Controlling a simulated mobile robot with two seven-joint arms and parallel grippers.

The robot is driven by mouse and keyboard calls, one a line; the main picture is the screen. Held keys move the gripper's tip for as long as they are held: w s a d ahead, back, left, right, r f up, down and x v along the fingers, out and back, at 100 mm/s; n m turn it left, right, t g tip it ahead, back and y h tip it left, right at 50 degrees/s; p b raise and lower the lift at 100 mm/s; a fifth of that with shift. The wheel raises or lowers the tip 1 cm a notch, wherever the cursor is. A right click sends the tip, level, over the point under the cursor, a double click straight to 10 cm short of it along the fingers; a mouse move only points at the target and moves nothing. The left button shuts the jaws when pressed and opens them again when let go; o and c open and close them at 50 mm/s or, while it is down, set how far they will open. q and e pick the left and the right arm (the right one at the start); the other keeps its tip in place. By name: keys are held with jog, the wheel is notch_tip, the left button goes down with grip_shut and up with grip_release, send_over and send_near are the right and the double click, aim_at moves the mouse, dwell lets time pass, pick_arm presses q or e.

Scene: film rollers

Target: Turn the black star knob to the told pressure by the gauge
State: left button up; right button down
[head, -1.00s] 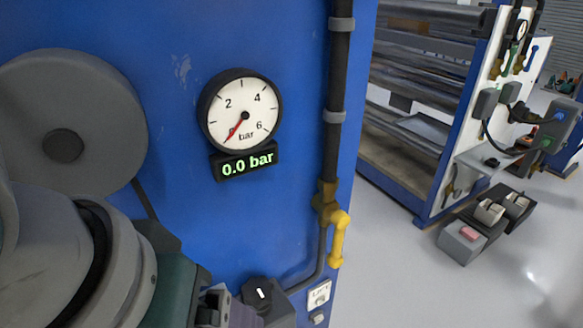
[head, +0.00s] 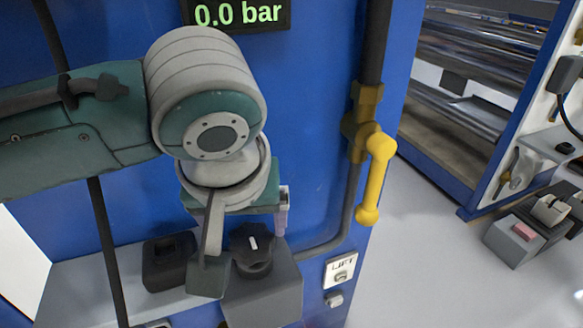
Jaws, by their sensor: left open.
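The black star knob (head: 252,248) with a white mark sits on a grey valve block (head: 265,295) low on the blue panel (head: 310,120). The white mark is nearly upright, slightly tilted. The gauge's digital display (head: 240,14) reads 0.0 bar at the top edge; its dial is out of view. My left gripper (head: 243,238) is open and points down at the knob. One finger hangs in front, left of the knob, hiding a little of it. I cannot tell whether it touches the knob. My right gripper is not in view.
A yellow lever handle (head: 374,178) on a brass valve stands right of the knob, on a dark vertical pipe. A black box (head: 168,262) sits left of the knob. Open floor and a roller rack (head: 470,120) lie to the right.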

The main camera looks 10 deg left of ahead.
aim_at(250, 234)
pick_arm(q)
jog(key=shift+b+x, duration=0.3)
jog(key=shift+x, duration=1.4)
jog(key=c, duration=1.1)
